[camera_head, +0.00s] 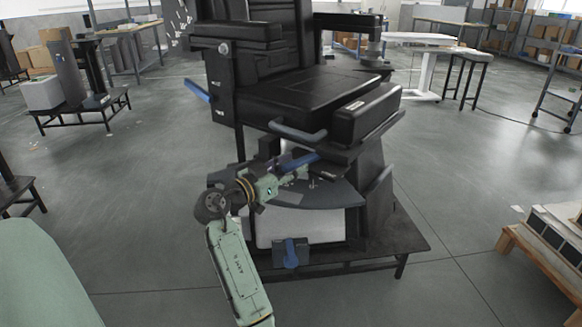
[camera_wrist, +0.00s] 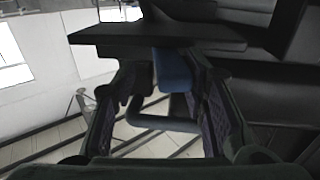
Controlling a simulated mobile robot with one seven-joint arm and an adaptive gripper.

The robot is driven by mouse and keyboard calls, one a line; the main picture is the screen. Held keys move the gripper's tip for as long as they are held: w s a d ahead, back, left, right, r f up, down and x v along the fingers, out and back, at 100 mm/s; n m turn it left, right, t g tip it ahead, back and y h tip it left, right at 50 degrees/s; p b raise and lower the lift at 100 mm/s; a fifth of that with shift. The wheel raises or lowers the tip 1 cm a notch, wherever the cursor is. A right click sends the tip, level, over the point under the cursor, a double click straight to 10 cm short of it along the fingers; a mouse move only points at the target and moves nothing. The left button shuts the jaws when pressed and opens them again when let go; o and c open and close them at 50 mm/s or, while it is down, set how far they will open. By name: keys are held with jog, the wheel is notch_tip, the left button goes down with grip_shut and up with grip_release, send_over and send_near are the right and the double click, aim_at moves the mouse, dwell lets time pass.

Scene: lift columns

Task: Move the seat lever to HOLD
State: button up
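A black seat (camera_head: 300,95) stands on a dark platform in the head view. A blue lever (camera_head: 301,161) sticks out under the seat's front, close to my gripper (camera_head: 288,176). In the wrist view, the blue end of a lever (camera_wrist: 174,70) shows between the two fingers of my gripper (camera_wrist: 158,108), nearer the right finger. The fingers are spread apart; contact with the lever cannot be told. A grey-blue curved handle (camera_head: 298,133) is just above in the head view. No HOLD marking is readable, and which handle is the seat lever is not marked.
A dark curved plate (camera_head: 330,194) lies just below my gripper. Another blue lever sits on a low box (camera_head: 290,252), and a blue handle (camera_head: 197,90) is at the seat's left side. Open floor (camera_head: 455,200) lies between.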

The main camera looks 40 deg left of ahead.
jog(key=s, duration=1.2)
jog(key=shift+a, duration=0.35)
dwell(0.5)
